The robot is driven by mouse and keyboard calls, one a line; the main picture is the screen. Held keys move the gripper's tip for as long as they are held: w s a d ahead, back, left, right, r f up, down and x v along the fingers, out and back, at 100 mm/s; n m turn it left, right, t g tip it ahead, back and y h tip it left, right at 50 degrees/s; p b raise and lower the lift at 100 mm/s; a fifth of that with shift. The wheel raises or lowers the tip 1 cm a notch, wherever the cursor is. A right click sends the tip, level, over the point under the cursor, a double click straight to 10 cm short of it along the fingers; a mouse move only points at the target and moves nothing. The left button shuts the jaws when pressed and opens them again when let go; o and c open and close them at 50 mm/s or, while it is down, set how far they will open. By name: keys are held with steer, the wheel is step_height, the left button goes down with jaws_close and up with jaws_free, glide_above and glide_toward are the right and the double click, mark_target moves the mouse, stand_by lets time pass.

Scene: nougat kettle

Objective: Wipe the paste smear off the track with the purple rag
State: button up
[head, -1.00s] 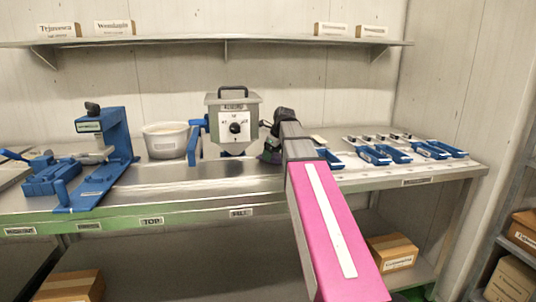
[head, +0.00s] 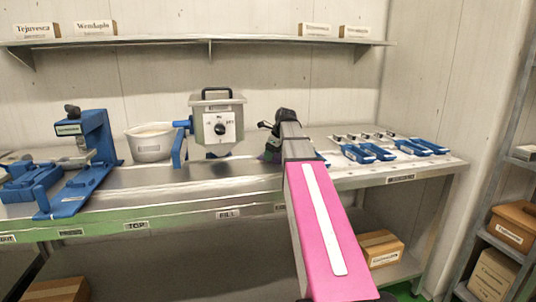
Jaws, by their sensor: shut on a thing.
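My pink arm reaches over the steel bench, and my gripper (head: 271,143) is at its far end, to the right of the kettle machine. The arm hides much of the gripper. A small dark purple patch, which looks like the purple rag (head: 271,156), shows at the gripper, low over the bench top. The gripper is shut on it. A labelled metal strip (head: 185,217), possibly the track, runs along the bench front. I cannot make out a paste smear. The area behind my arm is hidden.
The grey kettle machine (head: 217,120) stands left of my gripper, with a white pot (head: 150,144) beside it. A blue press (head: 88,155) is at the left. Several blue trays (head: 368,152) lie at the right. A storage rack (head: 503,240) stands far right.

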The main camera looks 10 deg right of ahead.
steer(key=shift+d+f, duration=0.2)
steer(key=shift+d, duration=2.3)
steer(key=shift+w+d, duration=0.1)
steer(key=shift+w+d+r, duration=0.1)
steer(key=shift+d+r, duration=0.1)
steer(key=shift+r, duration=1.05)
steer(key=shift+s+a+r, duration=0.1)
steer(key=shift+a+r, duration=0.05)
steer(key=shift+r, duration=0.75)
steer(key=shift+s+a+r, duration=0.1)
steer(key=shift+a+r, duration=0.05)
steer(key=shift+r, duration=0.7)
steer(key=shift+r, duration=0.1)
steer(key=shift+r, duration=1.4)
